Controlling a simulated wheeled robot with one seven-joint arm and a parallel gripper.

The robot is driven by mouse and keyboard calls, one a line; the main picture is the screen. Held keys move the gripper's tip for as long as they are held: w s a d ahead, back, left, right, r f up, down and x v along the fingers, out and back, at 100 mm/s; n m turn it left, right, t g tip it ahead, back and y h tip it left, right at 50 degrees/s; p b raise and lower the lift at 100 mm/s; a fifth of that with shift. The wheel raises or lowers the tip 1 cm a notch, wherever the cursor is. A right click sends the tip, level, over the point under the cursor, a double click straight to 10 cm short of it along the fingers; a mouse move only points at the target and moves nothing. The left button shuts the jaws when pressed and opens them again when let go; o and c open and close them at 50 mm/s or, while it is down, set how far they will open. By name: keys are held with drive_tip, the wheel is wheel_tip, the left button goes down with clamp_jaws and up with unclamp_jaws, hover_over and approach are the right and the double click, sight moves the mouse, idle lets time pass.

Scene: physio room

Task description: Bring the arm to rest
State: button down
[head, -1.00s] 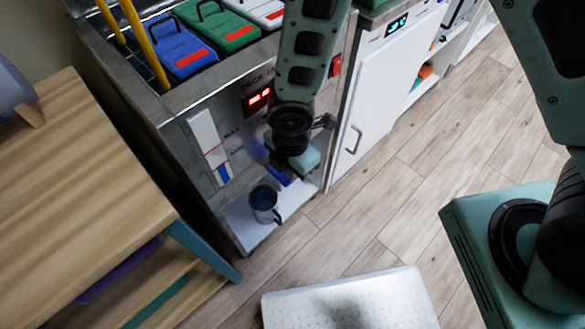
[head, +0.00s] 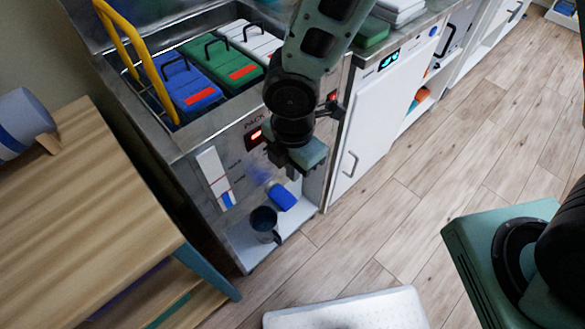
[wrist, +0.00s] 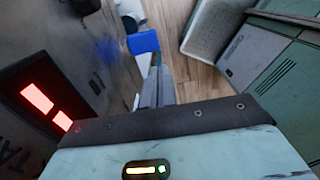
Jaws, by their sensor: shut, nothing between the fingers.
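My gripper (head: 286,172) hangs in front of the steel pack heater's front panel in the head view, pointing down. It is shut and empty. In the wrist view its dark fingers (wrist: 157,88) are together, with a blue lever or paddle (wrist: 143,42) beyond them. In the head view this blue part (head: 282,197) shows just below the gripper, apart from it. My arm reaches down from the top of the picture, in front of the heater's right edge.
The heater (head: 190,172) holds blue (head: 189,90), green (head: 222,62) and white packs. A dark mug (head: 264,224) stands on its low shelf. A wooden table (head: 85,215) is at left, a white cabinet (head: 372,120) at right. A pale padded thing (head: 350,310) lies in front. Floor (head: 440,180) is clear at right.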

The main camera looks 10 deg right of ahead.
drive_tip(key=shift+r, duration=0.1)
idle(0.3)
drive_tip(key=s+d+r+m+p, duration=0.2)
drive_tip(key=r+m, duration=0.3)
drive_tip(key=r, duration=0.3)
drive_tip(key=s+d+r+m+p, duration=0.3)
drive_tip(key=s+r+m, duration=0.2)
drive_tip(key=r, duration=0.3)
drive_tip(key=s+d+r+m+p, duration=0.3)
drive_tip(key=r+m, duration=0.4)
drive_tip(key=r, duration=0.1)
drive_tip(key=shift+s+d+y, duration=0.15)
drive_tip(key=shift+s+y, duration=0.15)
